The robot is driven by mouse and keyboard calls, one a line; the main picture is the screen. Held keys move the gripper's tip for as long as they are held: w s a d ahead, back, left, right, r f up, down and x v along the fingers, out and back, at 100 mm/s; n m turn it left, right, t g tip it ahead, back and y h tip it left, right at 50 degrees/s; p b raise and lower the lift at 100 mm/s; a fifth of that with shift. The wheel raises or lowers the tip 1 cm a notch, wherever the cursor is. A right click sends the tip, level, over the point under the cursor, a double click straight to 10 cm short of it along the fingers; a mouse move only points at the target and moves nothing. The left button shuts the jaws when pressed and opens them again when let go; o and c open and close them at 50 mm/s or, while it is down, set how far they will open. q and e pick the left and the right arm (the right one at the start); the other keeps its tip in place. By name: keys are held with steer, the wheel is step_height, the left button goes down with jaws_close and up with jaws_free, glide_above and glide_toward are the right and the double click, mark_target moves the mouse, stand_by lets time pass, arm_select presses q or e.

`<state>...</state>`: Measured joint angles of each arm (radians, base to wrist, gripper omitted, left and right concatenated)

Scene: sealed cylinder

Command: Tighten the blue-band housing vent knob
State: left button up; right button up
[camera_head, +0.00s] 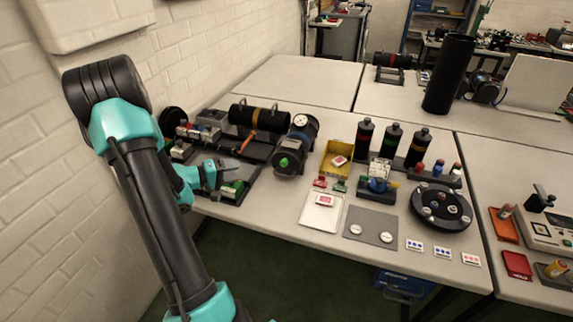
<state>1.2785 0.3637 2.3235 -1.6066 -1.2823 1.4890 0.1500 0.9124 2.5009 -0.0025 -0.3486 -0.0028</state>
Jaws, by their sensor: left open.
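A dark round housing (302,137) with a white-faced gauge (300,120) stands on the table, and a green knob (284,162) shows on its front. I cannot tell which of these is the blue-band housing, and a vent knob is too small to make out. My left gripper (222,180) is open, left of the green knob and apart from it, over a dark tray with a green part. My right gripper is not in view.
A yellow bin (337,160), bottles (390,141), a black round tray (441,222) and a grey mat (370,227) stand to the right. A brick wall borders the left.

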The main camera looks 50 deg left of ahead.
mark_target(281, 164)
arm_select(q)
steer(key=shift+d, duration=0.25)
steer(key=shift+w, duration=0.1)
steer(key=x, duration=1.7)
steer(key=shift+w+d, duration=0.15)
steer(key=shift+d, duration=0.05)
steer(key=c, duration=0.9)
